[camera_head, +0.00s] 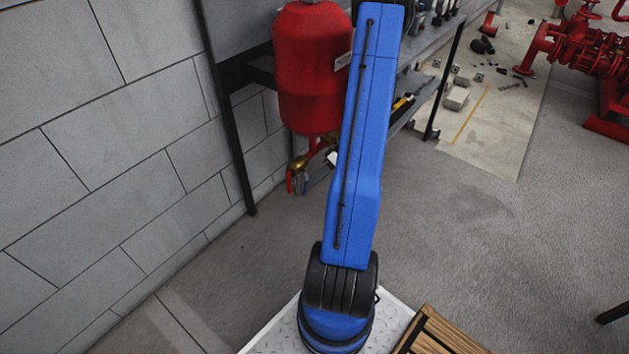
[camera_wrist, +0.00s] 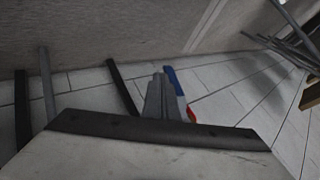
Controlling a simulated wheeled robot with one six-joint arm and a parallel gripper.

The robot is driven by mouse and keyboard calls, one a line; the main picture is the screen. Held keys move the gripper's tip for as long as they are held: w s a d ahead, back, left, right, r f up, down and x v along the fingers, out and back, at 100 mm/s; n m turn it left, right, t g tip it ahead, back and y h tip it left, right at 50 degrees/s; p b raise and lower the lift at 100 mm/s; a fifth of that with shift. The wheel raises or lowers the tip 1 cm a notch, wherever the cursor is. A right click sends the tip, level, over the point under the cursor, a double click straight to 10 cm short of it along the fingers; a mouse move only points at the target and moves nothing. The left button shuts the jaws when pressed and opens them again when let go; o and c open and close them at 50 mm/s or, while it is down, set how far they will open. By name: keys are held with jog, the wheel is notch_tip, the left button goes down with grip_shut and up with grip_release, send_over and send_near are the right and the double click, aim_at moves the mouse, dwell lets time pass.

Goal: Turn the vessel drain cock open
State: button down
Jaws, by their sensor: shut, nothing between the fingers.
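The red vessel (camera_head: 308,75) hangs upright at the wall end of the shelving, partly behind my blue arm. Below it is a brass fitting (camera_head: 299,163) with a red lever (camera_head: 289,181) and a blue lever (camera_head: 303,184) hanging down. I cannot tell which lever belongs to the drain cock. In the wrist view, my gripper (camera_wrist: 158,80) is shut and empty, its grey fingers pointing at the levers. The blue lever (camera_wrist: 173,80) and red lever (camera_wrist: 191,114) show just right of the fingers, partly hidden. Contact cannot be told.
A grey block wall (camera_head: 90,150) stands at the left. A dark shelf leg (camera_head: 232,130) stands left of the vessel. Shelving (camera_head: 425,95) runs behind my arm. Wooden slats (camera_head: 440,335) lie at lower right.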

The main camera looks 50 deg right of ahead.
jog(key=a+r+m+t+y, duration=0.1)
jog(key=a+r+m+y, duration=0.1)
jog(key=a+y, duration=0.5)
jog(key=shift+s+r+m+y, duration=0.2)
jog(key=shift+s+m+y, duration=0.1)
jog(key=shift+y, duration=0.3)
dwell(0.4)
jog(key=shift+r, duration=0.1)
dwell(0.8)
dwell(0.3)
